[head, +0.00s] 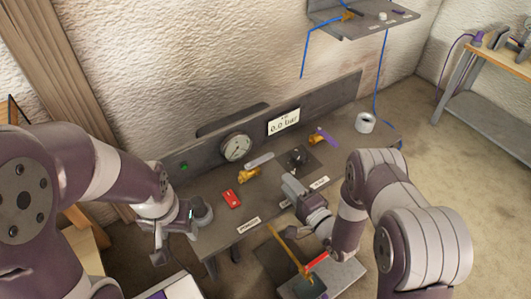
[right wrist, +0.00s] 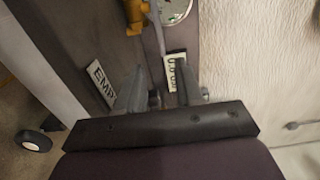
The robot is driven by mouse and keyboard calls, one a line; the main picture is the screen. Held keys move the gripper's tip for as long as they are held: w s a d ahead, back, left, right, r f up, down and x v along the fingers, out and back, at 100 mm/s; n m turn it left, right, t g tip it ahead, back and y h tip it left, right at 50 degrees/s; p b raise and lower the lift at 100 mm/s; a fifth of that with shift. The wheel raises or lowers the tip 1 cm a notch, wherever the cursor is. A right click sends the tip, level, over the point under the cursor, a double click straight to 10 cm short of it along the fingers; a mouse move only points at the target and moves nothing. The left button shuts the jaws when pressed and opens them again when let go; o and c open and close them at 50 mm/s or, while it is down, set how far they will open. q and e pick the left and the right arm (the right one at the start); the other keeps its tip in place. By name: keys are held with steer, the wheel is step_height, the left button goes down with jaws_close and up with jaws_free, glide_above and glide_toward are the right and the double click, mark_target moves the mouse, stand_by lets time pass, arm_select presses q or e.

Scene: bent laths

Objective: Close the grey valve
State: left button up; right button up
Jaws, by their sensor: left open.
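The grey valve has a light grey lever (head: 259,161) above a brass body (head: 248,176), on the bench in front of the round gauge. The lever slants up to the right in the head view. In the right wrist view the lever (right wrist: 158,32) and brass body (right wrist: 134,14) show beyond the fingers. My right gripper (head: 291,188) is over the bench, right of the valve and apart from it; its fingers (right wrist: 158,85) stand apart with nothing between them. My left gripper (head: 173,242) is open and empty at the bench's left end, away from the valve.
The gauge (head: 236,147) and a display (head: 284,121) reading 0.0 bar stand on the back panel. A red block (head: 231,199), black knob (head: 297,158) and purple-handled valve (head: 325,135) are nearby. A white roll (head: 365,123) is at the right. Bench between red block and label (head: 247,224) is clear.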

mark_target(265, 157)
steer(key=b+x, duration=0.2)
steer(key=x, duration=1)
steer(key=shift+w+a, duration=0.15)
steer(key=shift+w, duration=0.05)
steer(key=shift+c, duration=0.3)
jaws_close()
